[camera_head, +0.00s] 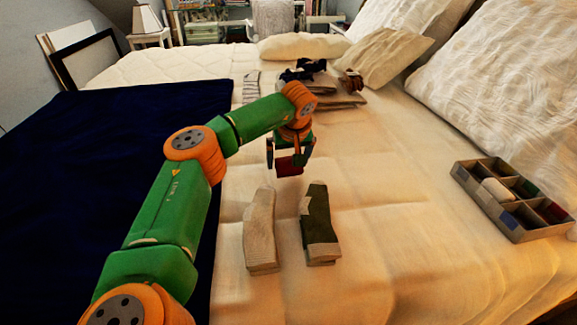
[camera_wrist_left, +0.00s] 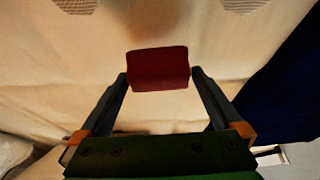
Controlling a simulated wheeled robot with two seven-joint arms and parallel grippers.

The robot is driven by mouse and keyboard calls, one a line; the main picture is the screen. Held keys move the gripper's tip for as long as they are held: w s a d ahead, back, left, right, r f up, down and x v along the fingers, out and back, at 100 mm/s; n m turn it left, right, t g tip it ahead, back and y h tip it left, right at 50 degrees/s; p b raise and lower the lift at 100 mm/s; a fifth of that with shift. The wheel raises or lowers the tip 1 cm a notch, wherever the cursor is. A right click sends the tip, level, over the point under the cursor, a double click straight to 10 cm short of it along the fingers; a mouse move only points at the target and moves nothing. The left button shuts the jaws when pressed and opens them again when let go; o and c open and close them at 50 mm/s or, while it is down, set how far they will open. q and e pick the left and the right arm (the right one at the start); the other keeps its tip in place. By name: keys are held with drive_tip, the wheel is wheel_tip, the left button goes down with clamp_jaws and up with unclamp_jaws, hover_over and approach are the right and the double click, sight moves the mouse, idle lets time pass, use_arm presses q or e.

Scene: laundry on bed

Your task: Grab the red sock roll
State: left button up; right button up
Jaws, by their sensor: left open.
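The red sock roll (camera_head: 289,165) shows in the head view at the middle of the bed, below my left gripper (camera_head: 290,163). The left wrist view shows the red sock roll (camera_wrist_left: 158,69) crosswise between the tips of my left gripper (camera_wrist_left: 158,78). The fingers are open, one at each end of the roll, with little space beside it. I cannot tell whether the fingertips touch it. My right gripper is out of view.
A light sock (camera_head: 260,230) and a dark green sock (camera_head: 320,222) lie flat nearer the front. A divided box (camera_head: 513,226) with rolls stands at right. Folded clothes (camera_head: 340,99) and pillows lie behind. A navy blanket (camera_head: 90,190) covers the left side.

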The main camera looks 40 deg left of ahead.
use_arm(q)
drive_tip(key=c, duration=1.1)
drive_tip(key=shift+r, duration=0.1)
drive_tip(key=shift+c, duration=0.2)
